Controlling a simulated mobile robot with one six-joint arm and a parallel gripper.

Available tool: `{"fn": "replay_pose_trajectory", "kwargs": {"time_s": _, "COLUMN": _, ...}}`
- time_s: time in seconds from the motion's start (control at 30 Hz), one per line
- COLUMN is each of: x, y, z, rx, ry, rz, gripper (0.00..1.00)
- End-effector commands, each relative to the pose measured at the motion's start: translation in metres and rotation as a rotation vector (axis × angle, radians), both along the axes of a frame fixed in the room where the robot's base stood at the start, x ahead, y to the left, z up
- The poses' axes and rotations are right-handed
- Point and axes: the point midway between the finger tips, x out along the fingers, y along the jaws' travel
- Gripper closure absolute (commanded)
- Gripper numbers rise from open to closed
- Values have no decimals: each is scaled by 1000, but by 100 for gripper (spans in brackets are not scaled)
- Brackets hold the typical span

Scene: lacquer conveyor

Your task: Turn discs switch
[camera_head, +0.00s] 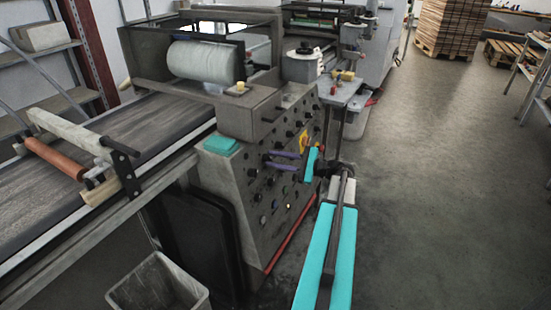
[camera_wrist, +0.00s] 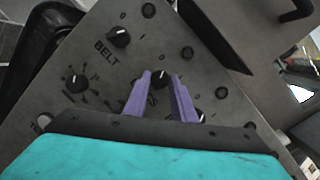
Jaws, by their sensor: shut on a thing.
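The discs switch (camera_wrist: 160,77) is a small round black knob on the grey control panel (camera_wrist: 205,75). In the wrist view it sits between the tips of my gripper's two purple fingers. A label just below it is partly hidden by the left finger; its last letters look like "CS". My gripper (camera_head: 267,161) reaches the panel face from the right in the head view, and is shut on this knob. The head view does not show the knob clearly, as the fingers cover that part of the panel.
The BELT knob (camera_wrist: 118,37) is up and left of the fingers, and another dial (camera_wrist: 77,82) is further left. A yellow plate (camera_head: 303,143) is close above my gripper. A conveyor belt (camera_head: 145,122) lies left; a bin (camera_head: 158,289) stands below. The floor (camera_head: 440,190) at right is clear.

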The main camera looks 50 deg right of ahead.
Motion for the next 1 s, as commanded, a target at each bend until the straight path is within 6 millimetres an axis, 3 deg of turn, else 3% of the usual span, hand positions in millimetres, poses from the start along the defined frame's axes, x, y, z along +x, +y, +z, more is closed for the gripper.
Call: {"fn": "replay_pose_trajectory", "kwargs": {"time_s": 1.0, "x": -3, "y": 6, "z": 1, "rx": 699, "ry": 175, "rz": -130, "gripper": 99}}
